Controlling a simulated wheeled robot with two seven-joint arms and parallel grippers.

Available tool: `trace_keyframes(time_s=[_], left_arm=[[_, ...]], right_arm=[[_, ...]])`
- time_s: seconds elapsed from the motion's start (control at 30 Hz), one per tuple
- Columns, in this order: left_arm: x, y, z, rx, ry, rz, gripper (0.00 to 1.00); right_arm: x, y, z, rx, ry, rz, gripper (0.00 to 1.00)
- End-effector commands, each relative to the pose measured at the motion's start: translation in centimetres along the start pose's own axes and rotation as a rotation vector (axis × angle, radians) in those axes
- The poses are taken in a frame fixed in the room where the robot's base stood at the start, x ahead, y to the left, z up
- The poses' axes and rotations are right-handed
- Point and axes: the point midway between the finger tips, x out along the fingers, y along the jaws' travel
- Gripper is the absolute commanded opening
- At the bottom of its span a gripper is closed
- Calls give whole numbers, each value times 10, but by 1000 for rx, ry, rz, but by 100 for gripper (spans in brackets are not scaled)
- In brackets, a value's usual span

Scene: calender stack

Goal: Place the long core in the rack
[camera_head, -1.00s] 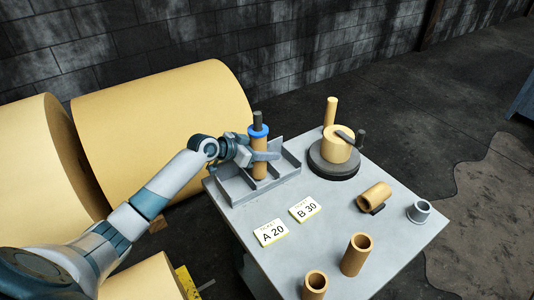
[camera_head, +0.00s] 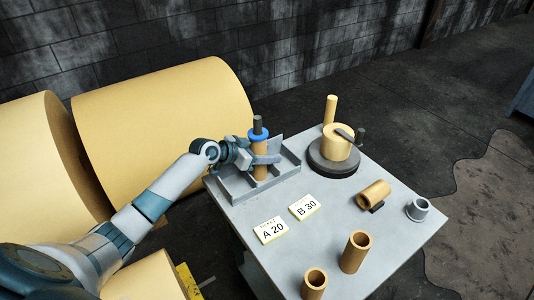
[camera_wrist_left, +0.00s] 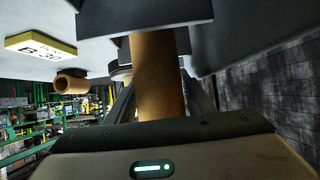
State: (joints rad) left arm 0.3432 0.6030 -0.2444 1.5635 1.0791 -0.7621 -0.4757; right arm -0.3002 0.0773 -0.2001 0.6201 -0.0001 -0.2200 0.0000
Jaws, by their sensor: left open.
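The long core (camera_head: 260,172) is a tan tube with a blue ring and a dark plug at its top. It stands upright in the grey divided rack (camera_head: 236,190) at the table's back left corner. My left gripper (camera_head: 262,159) is open, with its fingers around the core just below the blue ring. In the left wrist view the tan core (camera_wrist_left: 157,75) stands between the fingers; its ends are hidden. I cannot tell whether either finger touches it. My right gripper is not in view.
Tickets A 20 (camera_head: 270,230) and B 30 (camera_head: 305,207) lie before the rack. A dark round stand (camera_head: 333,168) holds a tan roll. Short tan tubes (camera_head: 355,251) and a grey ring (camera_head: 418,209) occupy the right and front. The table's middle is clear.

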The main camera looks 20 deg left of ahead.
Motion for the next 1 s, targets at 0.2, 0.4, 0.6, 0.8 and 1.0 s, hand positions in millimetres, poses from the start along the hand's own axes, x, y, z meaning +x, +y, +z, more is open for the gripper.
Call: trace_keyframes(time_s=[0.2,0.4,0.6,0.8,1.0], left_arm=[[-11,-1,0,1,0,-1,48],[-38,-1,2,3,-1,-1,48],[-76,-1,2,4,-1,-2,48],[-105,-1,1,2,-1,-2,48],[-119,0,-1,1,0,0,48]], right_arm=[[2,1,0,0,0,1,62],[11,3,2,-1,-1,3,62],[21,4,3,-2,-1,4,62],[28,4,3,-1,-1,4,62],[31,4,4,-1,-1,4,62]])
